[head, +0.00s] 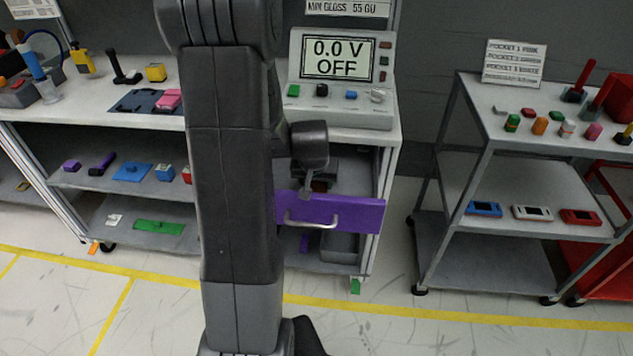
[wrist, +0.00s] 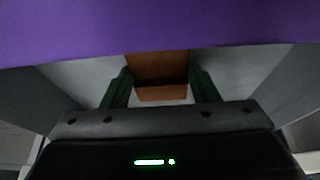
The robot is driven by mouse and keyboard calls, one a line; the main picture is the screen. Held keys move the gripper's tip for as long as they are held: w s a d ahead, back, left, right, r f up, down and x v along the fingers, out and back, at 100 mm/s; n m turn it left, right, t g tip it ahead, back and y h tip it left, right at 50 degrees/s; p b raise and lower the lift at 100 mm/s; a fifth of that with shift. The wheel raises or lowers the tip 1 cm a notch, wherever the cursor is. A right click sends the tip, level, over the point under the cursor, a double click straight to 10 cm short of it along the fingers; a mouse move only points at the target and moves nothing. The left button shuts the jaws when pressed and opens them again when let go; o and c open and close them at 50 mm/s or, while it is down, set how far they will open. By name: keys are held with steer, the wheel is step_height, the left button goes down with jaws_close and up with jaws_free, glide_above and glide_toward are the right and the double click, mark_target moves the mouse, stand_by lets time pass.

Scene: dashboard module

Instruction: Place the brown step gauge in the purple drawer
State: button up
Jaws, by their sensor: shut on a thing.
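The brown step gauge (wrist: 158,66) is between the green fingers of my gripper (wrist: 161,88) in the wrist view. My gripper is shut on it. The purple front of the drawer (wrist: 150,28) crosses the top of that view, with grey walls on both sides and a light surface below the gauge. In the head view the purple drawer (head: 355,213) has a silver handle and is pulled open under the bench. My gripper is behind the purple front there, and the gauge shows only as a small brown patch (head: 320,186). I cannot tell whether the gauge touches the drawer floor.
A meter (head: 338,75) reading 0.0 V OFF stands on the bench above the drawer. A shelf unit (head: 120,185) with small parts is at the left. A grey cart (head: 535,165) with colored pieces is at the right. The floor between the bench and cart is clear.

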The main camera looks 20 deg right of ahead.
steer(key=shift+f, duration=0.2)
steer(key=o, duration=1)
steer(key=shift+r, duration=0.1)
steer(key=shift+s+r, duration=0.1)
steer(key=shift+r, duration=0.4)
steer(key=p+v, duration=0.1)
steer(key=v, duration=1)
steer(key=shift+s+a+r, duration=0.1)
steer(key=shift+a, duration=0.05)
